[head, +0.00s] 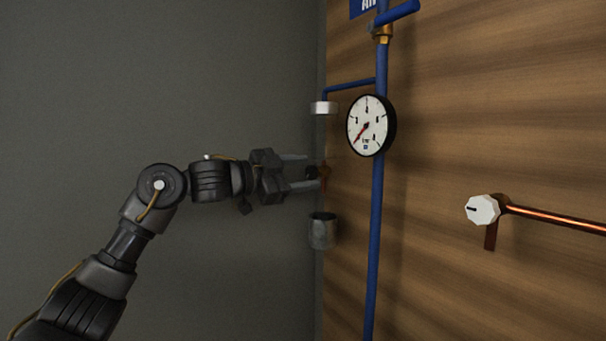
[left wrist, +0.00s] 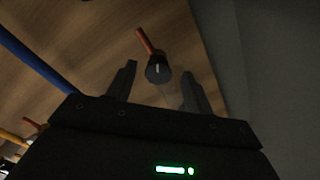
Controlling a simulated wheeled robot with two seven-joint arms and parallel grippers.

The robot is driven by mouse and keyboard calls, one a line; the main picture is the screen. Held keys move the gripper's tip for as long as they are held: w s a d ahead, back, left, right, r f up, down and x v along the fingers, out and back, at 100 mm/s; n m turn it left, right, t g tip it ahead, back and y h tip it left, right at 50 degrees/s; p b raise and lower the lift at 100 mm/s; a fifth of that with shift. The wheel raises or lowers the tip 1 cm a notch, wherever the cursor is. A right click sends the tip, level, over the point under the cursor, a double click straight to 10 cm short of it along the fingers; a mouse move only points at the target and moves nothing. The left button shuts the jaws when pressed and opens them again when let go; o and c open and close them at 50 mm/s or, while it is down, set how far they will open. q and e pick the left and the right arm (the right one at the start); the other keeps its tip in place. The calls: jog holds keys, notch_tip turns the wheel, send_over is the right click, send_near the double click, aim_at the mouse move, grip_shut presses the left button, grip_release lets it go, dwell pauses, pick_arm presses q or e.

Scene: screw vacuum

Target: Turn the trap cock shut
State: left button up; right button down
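A dark round knob with a white line (left wrist: 158,69) sits on a short copper-red stem in the left wrist view; it looks like the trap cock. In the head view the dark knob (head: 311,173) is small and partly hidden near the panel's left edge. My left gripper (head: 313,170) reaches it from the left. Its fingers are open, one on each side of the knob, with gaps showing in the left wrist view (left wrist: 160,72). The white line runs roughly up and down in that view. My right gripper is in neither view.
A grey metal cup (head: 322,231) is below the gripper and a white cap (head: 323,108) on a blue pipe is above it. A round gauge (head: 368,126) is to the right. A white knob (head: 482,210) on a copper pipe is farther right on the wooden panel (head: 500,100).

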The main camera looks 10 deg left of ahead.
pick_arm(q)
jog(key=shift+f, duration=0.1)
jog(key=shift+s+a+f+b, duration=0.1)
jog(key=shift+s+a+b, duration=0.15)
jog(key=shift+b, duration=0.15)
jog(key=b+v, duration=0.5)
jog(key=v, duration=0.5)
jog(key=shift+a, duration=0.1)
